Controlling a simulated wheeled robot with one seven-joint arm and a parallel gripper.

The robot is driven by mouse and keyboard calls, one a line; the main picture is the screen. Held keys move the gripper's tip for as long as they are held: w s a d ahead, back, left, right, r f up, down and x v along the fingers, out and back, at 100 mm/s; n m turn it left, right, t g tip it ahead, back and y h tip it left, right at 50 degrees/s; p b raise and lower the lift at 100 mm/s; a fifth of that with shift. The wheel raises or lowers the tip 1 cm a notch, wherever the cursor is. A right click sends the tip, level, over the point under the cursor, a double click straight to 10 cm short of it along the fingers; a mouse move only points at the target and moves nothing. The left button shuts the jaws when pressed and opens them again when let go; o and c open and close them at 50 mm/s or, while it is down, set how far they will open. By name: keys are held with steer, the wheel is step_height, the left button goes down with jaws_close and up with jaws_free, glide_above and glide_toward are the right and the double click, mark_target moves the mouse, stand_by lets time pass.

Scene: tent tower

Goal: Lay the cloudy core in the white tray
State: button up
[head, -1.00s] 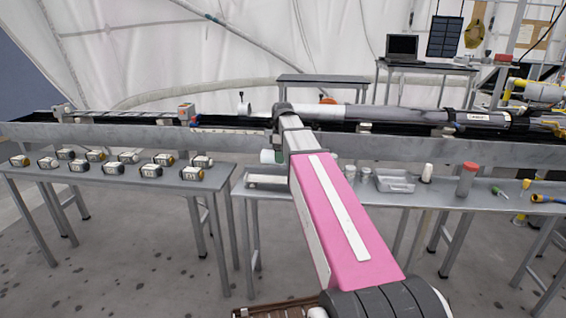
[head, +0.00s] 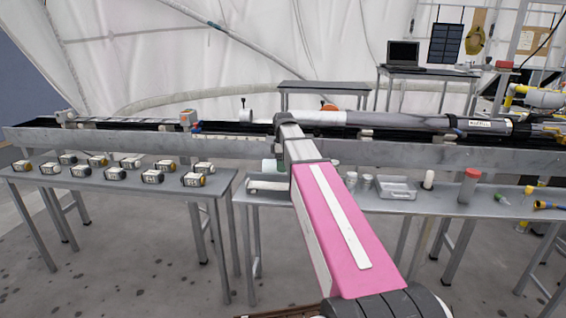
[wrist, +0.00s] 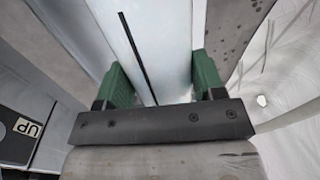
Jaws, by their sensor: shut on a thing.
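The cloudy core (wrist: 165,40) is a pale, bluish-white cylinder with a black line along it. My gripper (wrist: 163,78) has its green fingers on both sides of the core and is shut on it. In the head view my pink arm hides the gripper and most of what it holds. A pale round end (head: 268,165) shows just left of the arm, probably the core. The white tray (head: 266,186) seems to be the low white piece on the middle table, just below that end. I cannot tell whether core and tray touch.
A long grey rail (head: 100,138) runs behind the tables. The left table (head: 120,195) carries several small labelled blocks. A black piece marked "UP" (wrist: 22,125) shows at wrist-view left.

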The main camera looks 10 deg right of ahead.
steer(key=shift+f, duration=3.2)
steer(key=shift+f, duration=0.3)
steer(key=o, duration=1.2)
steer(key=shift+o, duration=0.2)
steer(key=r, duration=0.7)
steer(key=w+r, duration=0.1)
steer(key=r, duration=0.2)
steer(key=shift+d+r, duration=0.15)
steer(key=shift+r, duration=0.25)
